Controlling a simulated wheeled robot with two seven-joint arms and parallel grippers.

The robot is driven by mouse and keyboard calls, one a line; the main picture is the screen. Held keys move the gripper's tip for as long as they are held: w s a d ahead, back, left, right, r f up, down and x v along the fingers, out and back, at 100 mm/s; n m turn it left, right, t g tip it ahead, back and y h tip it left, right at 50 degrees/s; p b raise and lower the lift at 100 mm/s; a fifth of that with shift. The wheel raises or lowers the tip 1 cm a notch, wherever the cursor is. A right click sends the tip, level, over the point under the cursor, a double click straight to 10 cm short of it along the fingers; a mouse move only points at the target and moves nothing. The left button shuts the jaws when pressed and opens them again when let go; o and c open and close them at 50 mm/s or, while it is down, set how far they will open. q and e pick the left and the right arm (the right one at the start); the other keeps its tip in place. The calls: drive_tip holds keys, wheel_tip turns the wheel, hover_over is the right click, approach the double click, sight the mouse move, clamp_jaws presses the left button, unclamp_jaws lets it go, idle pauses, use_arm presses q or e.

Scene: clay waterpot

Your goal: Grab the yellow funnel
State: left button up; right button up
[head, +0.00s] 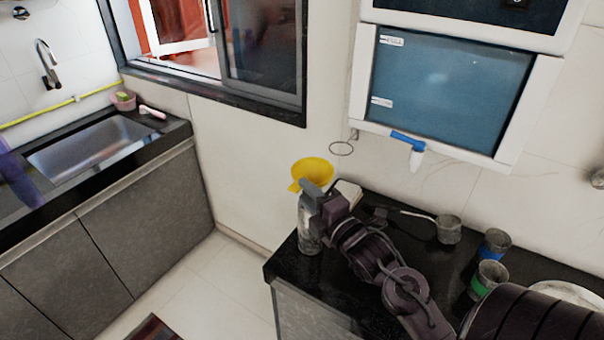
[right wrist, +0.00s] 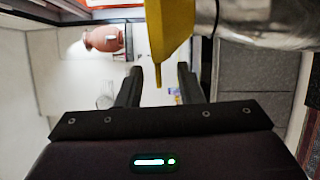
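The yellow funnel (head: 312,170) shows at the end of my right arm in the head view, just above a metallic grey bottle (head: 308,235) at the counter's left end. My right gripper (head: 308,190) is at the funnel's lower side. In the right wrist view the funnel (right wrist: 169,35) points its spout into the gap between the two fingers of my right gripper (right wrist: 158,72). The fingers are apart, with clear space on both sides of the spout. Whether either finger touches it, I cannot tell. My left gripper is not in view.
The black counter (head: 400,228) holds a grey cup (head: 449,229), a blue-banded cup (head: 494,243) and a green-banded cup (head: 488,278). A wall cabinet (head: 450,90) hangs above. A sink (head: 95,150) is at left. The right wrist view shows a reddish pot (right wrist: 103,38).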

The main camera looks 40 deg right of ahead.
sight(295, 182)
drive_tip(key=w, duration=0.1)
drive_tip(key=w+p, duration=0.1)
drive_tip(key=w, duration=0.2)
drive_tip(key=shift+w+r+p, duration=0.25)
drive_tip(key=shift+r+p, duration=0.05)
drive_tip(key=shift+p, duration=0.05)
drive_tip(key=shift+w+f, duration=0.2)
drive_tip(key=shift+w, duration=0.95)
drive_tip(key=shift+c, duration=0.6)
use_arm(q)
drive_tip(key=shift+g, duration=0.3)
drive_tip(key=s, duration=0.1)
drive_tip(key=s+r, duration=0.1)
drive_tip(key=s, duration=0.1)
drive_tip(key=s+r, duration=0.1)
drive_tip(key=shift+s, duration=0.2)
use_arm(e)
clamp_jaws()
